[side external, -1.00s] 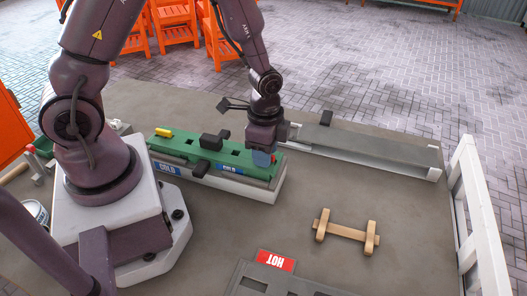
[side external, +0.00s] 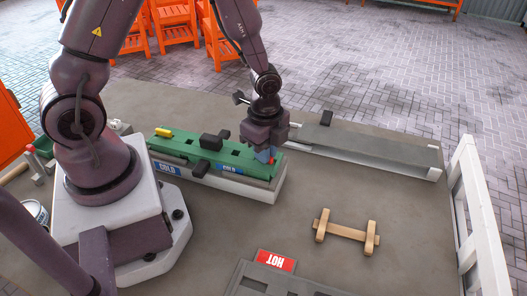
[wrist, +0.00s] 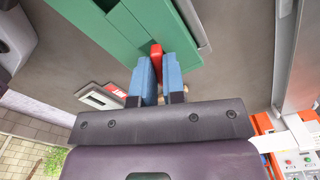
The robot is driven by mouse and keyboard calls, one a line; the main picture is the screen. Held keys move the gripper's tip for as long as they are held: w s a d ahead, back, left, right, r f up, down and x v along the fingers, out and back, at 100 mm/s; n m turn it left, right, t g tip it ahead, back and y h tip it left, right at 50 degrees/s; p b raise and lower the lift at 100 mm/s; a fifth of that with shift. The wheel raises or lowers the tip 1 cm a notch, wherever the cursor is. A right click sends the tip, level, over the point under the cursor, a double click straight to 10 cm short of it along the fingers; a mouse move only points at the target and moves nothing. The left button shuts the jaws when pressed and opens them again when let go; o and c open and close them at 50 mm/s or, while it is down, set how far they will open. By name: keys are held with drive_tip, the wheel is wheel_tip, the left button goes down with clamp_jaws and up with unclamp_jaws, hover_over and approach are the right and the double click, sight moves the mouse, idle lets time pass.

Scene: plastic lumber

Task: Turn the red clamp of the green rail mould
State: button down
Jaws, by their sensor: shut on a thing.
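The green rail mould (side external: 185,147) lies along the bench on a grey base with "COLD" labels. Its red clamp (wrist: 156,52) sits at the end of the mould, between the two blue fingers of my gripper (wrist: 156,72). The fingers are shut on the clamp, one on each side. In the side view my gripper (side external: 266,153) points down over the right end of the mould. There the fingers hide most of the clamp, and only a small bit of red shows.
A long grey mould (side external: 370,147) lies behind to the right. A wooden stand (side external: 346,231) is on the bench in front, near a grey tray (side external: 258,281) with a red "HOT" label (side external: 276,260). A white rail (side external: 476,215) borders the right edge. Bench between is clear.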

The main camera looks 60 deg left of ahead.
drive_tip(key=m, duration=0.4)
drive_tip(key=shift+m, duration=1.3)
drive_tip(key=m, duration=0.2)
drive_tip(key=shift+m, duration=0.4)
drive_tip(key=m, duration=0.4)
drive_tip(key=c, duration=1.1)
unclamp_jaws()
drive_tip(key=shift+o, duration=0.2)
